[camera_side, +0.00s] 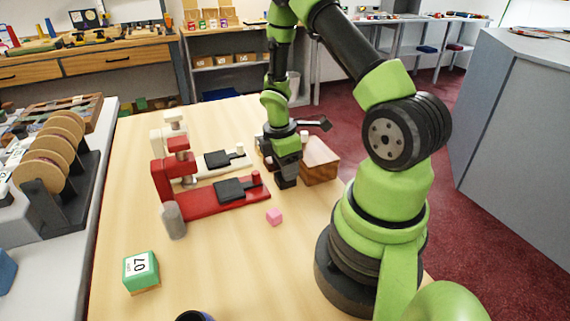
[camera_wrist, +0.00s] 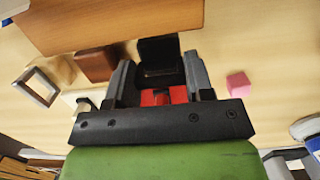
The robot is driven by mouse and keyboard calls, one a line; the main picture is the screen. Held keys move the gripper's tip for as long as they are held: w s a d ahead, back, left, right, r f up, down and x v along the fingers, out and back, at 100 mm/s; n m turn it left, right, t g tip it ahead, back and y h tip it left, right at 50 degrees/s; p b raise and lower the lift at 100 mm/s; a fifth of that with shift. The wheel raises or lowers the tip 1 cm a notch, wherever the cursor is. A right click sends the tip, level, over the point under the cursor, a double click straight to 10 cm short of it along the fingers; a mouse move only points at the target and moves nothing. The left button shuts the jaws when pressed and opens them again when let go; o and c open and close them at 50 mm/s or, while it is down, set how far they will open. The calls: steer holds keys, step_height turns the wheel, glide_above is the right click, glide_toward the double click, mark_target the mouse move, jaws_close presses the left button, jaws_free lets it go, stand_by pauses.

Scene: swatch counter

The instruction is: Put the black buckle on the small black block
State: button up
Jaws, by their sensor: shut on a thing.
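My gripper (camera_side: 287,181) is low over the table, just right of the red fixture's end. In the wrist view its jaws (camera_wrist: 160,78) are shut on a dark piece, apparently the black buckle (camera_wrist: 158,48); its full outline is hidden. A flat black block (camera_side: 230,189) lies on the red fixture (camera_side: 202,206). A similar black block (camera_side: 217,159) lies on the white fixture (camera_side: 238,163) behind it. I cannot tell for sure which is the small black block. A red part (camera_wrist: 165,95) shows between the jaws in the wrist view.
A wooden box (camera_side: 320,161) stands close right of my gripper. A pink cube (camera_side: 274,216) lies in front. In the wrist view a brown block (camera_wrist: 96,63) and a square frame (camera_wrist: 38,87) lie to the left. A green block (camera_side: 141,270) stands front left. The front table middle is clear.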

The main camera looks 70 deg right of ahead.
steer(key=shift+f, duration=0.1)
steer(key=o, duration=0.9)
steer(key=w+a+r+m+t, duration=0.1)
steer(key=a+r+m, duration=0.15)
steer(key=r, duration=0.65)
steer(key=w+a+r+m+t, duration=0.1)
steer(key=a+r, duration=0.2)
steer(key=r, duration=0.7)
steer(key=s+a+r+m+t+y, duration=0.1)
steer(key=s+a+r+m+t, duration=0.2)
steer(key=a, duration=0.4)
steer(key=s+a+r+m+t+y, duration=0.2)
steer(key=s+a+r+m+t, duration=0.1)
steer(key=s+a+r+m, duration=0.3)
steer(key=shift+a, duration=0.55)
steer(key=shift+r+m, duration=0.1)
steer(key=shift+m, duration=0.15)
